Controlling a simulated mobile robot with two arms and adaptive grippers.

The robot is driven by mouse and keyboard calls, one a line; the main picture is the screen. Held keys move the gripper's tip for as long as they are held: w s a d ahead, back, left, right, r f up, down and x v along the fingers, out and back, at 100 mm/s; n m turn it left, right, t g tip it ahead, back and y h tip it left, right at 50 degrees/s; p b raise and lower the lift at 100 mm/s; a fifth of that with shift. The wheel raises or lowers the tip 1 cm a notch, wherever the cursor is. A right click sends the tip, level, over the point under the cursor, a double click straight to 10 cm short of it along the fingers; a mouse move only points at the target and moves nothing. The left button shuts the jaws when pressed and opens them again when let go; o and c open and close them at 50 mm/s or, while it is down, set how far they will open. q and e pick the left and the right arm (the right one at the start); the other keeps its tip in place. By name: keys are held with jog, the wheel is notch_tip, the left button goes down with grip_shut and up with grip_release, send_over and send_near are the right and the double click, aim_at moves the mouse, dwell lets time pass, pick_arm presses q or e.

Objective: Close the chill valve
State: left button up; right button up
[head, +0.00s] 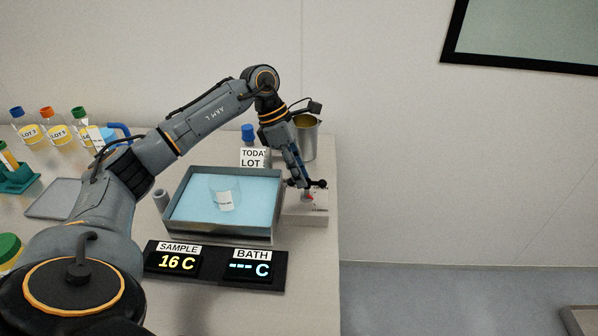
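A pale block (306,218) stands at the right edge of the bench, just right of the bath. A small red part (309,197) shows on top of it; this looks like the chill valve's handle, mostly hidden by my gripper. My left gripper (308,190) points down right over this red part, at or very near it. The fingers are small and dark here, and I cannot tell whether they are spread or closed on the handle. My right gripper is out of view.
The bath (180,212) holds blue liquid and a labelled beaker (225,195). A display panel (213,283) reads SAMPLE 16 C and BATH "--- C". A metal cup (306,140) and a blue-capped bottle (248,133) with a TODAY LOT card (253,157) stand behind. Bottles and a rack crowd the left.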

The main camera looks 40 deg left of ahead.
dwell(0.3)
pick_arm(q)
jog(key=v, duration=1.2)
